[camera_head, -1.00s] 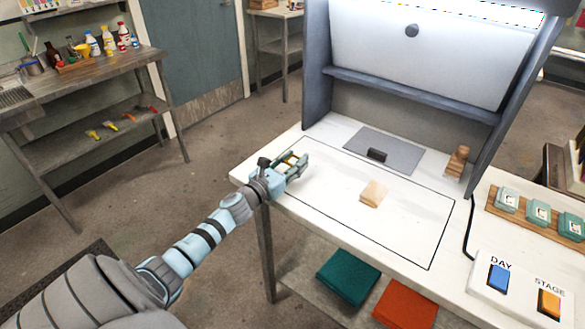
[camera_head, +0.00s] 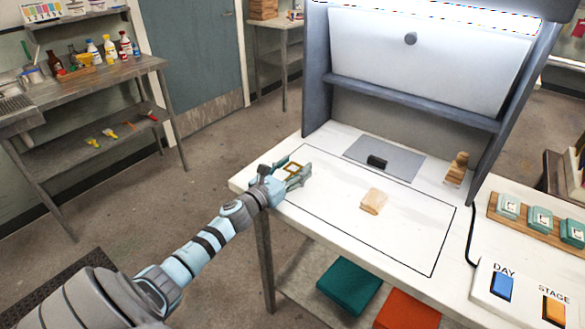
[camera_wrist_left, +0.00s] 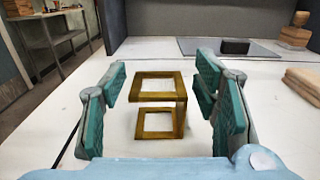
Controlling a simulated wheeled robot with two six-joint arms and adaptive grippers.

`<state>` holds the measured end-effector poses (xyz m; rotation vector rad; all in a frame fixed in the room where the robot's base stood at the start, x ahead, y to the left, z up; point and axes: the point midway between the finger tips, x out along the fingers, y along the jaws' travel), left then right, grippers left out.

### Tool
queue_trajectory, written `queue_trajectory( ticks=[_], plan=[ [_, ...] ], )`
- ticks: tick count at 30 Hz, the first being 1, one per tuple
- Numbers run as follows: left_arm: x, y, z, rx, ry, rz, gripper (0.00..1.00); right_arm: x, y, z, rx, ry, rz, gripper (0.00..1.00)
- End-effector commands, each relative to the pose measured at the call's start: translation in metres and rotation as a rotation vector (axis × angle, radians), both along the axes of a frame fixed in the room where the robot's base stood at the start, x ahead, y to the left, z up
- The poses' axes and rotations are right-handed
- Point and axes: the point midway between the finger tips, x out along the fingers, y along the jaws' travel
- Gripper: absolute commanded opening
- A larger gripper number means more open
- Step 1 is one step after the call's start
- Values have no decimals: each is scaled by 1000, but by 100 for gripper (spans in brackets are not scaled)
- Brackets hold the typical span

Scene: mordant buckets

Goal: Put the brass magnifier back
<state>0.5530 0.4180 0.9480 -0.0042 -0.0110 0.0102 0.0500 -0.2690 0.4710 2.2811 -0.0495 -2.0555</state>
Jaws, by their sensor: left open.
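The brass magnifier (camera_head: 292,167) is a small folding stand with two square brass frames joined by an upright. It stands on the white table near its left corner. It also shows in the left wrist view (camera_wrist_left: 158,98), upright, with its lower frame on the tabletop. My left gripper (camera_head: 293,173) is low over the table, its green-padded fingers on either side of the magnifier. In the wrist view the left gripper (camera_wrist_left: 162,76) is open, with a gap between each pad and the brass. My right gripper is not in view.
A grey plate (camera_head: 402,158) with a dark block (camera_head: 377,161) lies at the back of the white table (camera_head: 340,225). A wooden block stack (camera_head: 373,201) sits mid-table, and a wooden figure-like piece (camera_head: 457,168) stands behind it. A cabinet rises at the rear.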

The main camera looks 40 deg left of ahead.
Motion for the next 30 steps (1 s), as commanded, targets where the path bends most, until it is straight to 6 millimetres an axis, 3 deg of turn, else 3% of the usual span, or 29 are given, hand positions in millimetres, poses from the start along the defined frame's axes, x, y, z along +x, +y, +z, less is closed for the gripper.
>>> queue_trajectory(
  ticks=[1, 8, 10, 20, 25, 30],
  plan=[
    [-4, -1, -16, -22, 25, 6, 55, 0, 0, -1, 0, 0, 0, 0],
    [-5, -1, 1, -22, 25, 6, 55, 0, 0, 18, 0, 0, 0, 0],
    [-14, 2, -7, -13, 21, 8, 55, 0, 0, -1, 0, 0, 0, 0],
    [-53, -1, -10, -4, 17, 0, 55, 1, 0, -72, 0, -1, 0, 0],
    [-78, -3, -5, 4, 18, -4, 55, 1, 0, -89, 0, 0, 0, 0],
    [-109, -1, 7, -2, 23, 5, 55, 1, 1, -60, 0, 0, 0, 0]
  ],
)
